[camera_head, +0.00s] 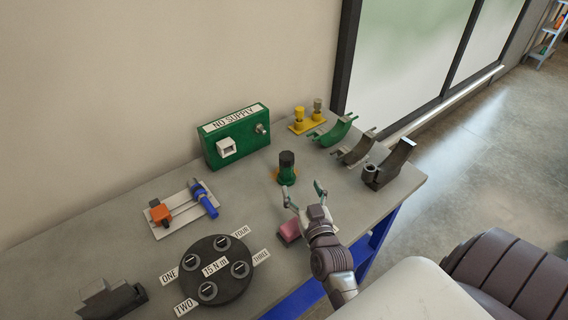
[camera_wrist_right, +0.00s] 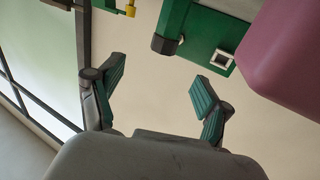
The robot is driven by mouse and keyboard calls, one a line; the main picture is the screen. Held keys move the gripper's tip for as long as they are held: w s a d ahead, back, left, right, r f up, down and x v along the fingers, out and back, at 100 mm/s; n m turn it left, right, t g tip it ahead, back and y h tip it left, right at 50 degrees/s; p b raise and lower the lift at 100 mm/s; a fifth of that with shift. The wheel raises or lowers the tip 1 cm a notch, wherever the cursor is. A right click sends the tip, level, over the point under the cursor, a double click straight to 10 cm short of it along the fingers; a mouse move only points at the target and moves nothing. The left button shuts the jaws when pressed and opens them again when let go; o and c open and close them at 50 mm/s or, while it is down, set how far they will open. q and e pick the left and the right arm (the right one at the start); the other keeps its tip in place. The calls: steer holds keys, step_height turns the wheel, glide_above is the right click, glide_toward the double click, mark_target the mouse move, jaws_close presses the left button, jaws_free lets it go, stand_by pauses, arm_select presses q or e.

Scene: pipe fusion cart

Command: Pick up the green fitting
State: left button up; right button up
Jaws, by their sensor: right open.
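The green fitting (camera_head: 287,174), with a dark top, stands upright on the grey workbench (camera_head: 125,245) in front of the green supply box. My right gripper (camera_head: 304,192) is open and empty, a little nearer the camera and to the right of the fitting, its two fingers spread towards the back of the bench. In the right wrist view the open fingers (camera_wrist_right: 158,78) show with nothing between them. The green fitting (camera_wrist_right: 174,24) shows there upside down at the top, beyond the fingers. My left gripper is not in view.
A green "NO SUPPLY" box (camera_head: 236,138) stands behind the fitting. A pink block (camera_head: 289,232) lies beside my right wrist. Curved holders (camera_head: 388,165) and a yellow stand (camera_head: 305,122) are at right. A round dark plate (camera_head: 213,288) and a clamp tray (camera_head: 184,208) are at left.

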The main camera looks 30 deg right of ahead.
mark_target(289, 162)
steer(key=x, duration=0.3)
steer(key=p+x, duration=0.1)
steer(key=shift+w+d+r, duration=0.1)
steer(key=shift+w+r, duration=0.2)
steer(key=shift+w, duration=0.05)
steer(key=x, duration=0.2)
steer(key=shift+w+f, duration=0.2)
steer(key=shift+w, duration=0.05)
steer(key=shift+p+x, duration=0.4)
steer(key=shift+x, duration=0.4)
steer(key=x, duration=0.1)
steer(key=p+x, duration=0.1)
steer(key=x, duration=0.1)
steer(key=shift+w, duration=0.3)
steer(key=shift+w+f, duration=0.1)
steer(key=shift+w, duration=0.25)
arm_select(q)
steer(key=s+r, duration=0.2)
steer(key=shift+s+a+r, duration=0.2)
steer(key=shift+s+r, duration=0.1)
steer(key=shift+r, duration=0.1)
arm_select(e)
jaws_close()
